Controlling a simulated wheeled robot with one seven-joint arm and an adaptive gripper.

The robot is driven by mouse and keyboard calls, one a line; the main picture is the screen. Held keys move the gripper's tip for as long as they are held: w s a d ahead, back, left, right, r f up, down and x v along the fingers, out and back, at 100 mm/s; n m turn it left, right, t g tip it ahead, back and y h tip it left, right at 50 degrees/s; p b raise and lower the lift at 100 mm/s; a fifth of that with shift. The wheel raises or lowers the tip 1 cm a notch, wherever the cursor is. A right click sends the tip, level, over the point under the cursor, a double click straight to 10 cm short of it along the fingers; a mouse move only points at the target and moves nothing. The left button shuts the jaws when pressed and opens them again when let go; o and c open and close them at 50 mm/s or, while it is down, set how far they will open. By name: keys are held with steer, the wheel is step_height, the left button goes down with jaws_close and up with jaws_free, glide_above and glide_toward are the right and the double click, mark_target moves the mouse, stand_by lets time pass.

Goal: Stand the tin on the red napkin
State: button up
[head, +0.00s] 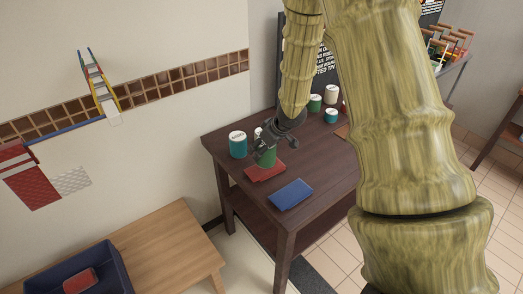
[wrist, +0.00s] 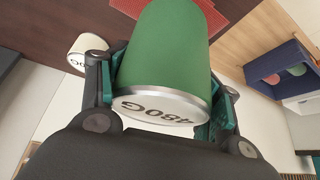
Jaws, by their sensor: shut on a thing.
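My gripper (head: 265,148) is shut on a green tin (head: 266,158). The tin fills the middle of the wrist view (wrist: 165,50), between the two fingers, with a silver rim and "480G" on the end facing the camera. In the head view the tin looks upright, over the back part of the red napkin (head: 266,173) on the dark table. I cannot tell whether its base touches the napkin. A part of the red napkin shows behind the tin in the wrist view (wrist: 228,9).
A teal tin with a white top (head: 238,145) stands left of my gripper; a white tin (wrist: 88,51) stands close by. A blue napkin (head: 291,194) lies in front. Several tins, including a green one (head: 314,103), stand farther back. A wooden table (head: 165,250) holds a blue crate (head: 115,263).

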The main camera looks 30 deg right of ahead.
steer(key=shift+w+d, duration=0.15)
steer(key=shift+w, duration=0.35)
steer(key=shift+f, duration=1.75)
steer(key=shift+f, duration=0.15)
steer(key=o, duration=1.4)
steer(key=p+v, duration=0.1)
steer(key=v, duration=1.1)
